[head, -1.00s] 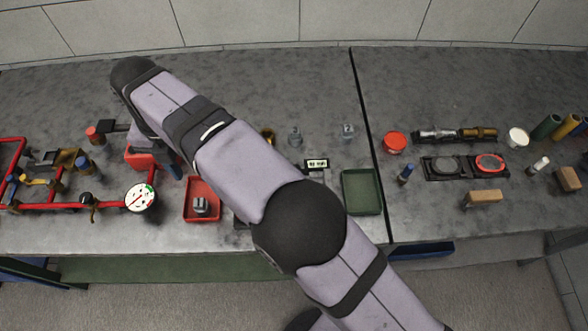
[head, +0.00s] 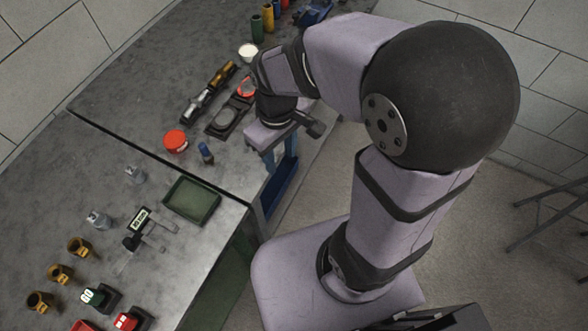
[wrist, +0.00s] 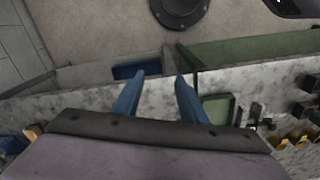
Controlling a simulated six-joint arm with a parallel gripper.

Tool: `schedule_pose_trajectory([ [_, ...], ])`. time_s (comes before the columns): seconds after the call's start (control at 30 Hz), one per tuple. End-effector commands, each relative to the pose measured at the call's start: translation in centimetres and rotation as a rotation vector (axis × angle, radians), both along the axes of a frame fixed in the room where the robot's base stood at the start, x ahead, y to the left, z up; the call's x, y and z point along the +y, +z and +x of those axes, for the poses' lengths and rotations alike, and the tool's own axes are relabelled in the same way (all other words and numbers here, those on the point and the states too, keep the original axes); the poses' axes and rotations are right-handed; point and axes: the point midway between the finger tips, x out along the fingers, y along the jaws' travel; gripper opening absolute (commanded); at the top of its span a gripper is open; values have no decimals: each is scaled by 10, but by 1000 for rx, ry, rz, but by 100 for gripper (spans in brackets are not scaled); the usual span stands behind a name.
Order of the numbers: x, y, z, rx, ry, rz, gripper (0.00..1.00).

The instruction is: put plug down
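My gripper (head: 278,165) hangs over the front edge of the bench, right of the green tray. In the wrist view its two blue fingers (wrist: 160,78) stand apart, with only bench and floor showing between them. I cannot tell for sure which object is the plug. A small blue-topped piece (head: 206,153) stands upright on the bench between the red round tub and my gripper. Grey fittings (head: 98,219) and brass fittings (head: 79,247) stand on the bench at left. None of these touches my gripper.
A green tray (head: 193,200) lies near the bench front; it also shows in the wrist view (wrist: 217,108). A red tub (head: 176,141), a white tub (head: 248,53) and a dark two-well holder (head: 229,118) stand farther along. Bare bench lies behind them.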

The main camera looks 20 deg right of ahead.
Motion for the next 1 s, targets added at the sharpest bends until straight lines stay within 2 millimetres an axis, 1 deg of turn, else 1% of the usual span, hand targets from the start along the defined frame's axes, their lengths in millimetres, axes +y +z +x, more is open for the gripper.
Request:
schedule_pose_trajectory([
  [0.03,-17,-4,-13,1,-123,0,39],
  [0.1,-33,-10,-27,2,-263,0,39],
  [0.2,-46,-16,-42,2,-399,1,39],
  [0.3,-52,-19,-49,2,-467,1,39],
  [0.43,-54,-20,-52,3,-489,1,39],
  [1.0,-53,-20,-51,4,-482,0,39],
])
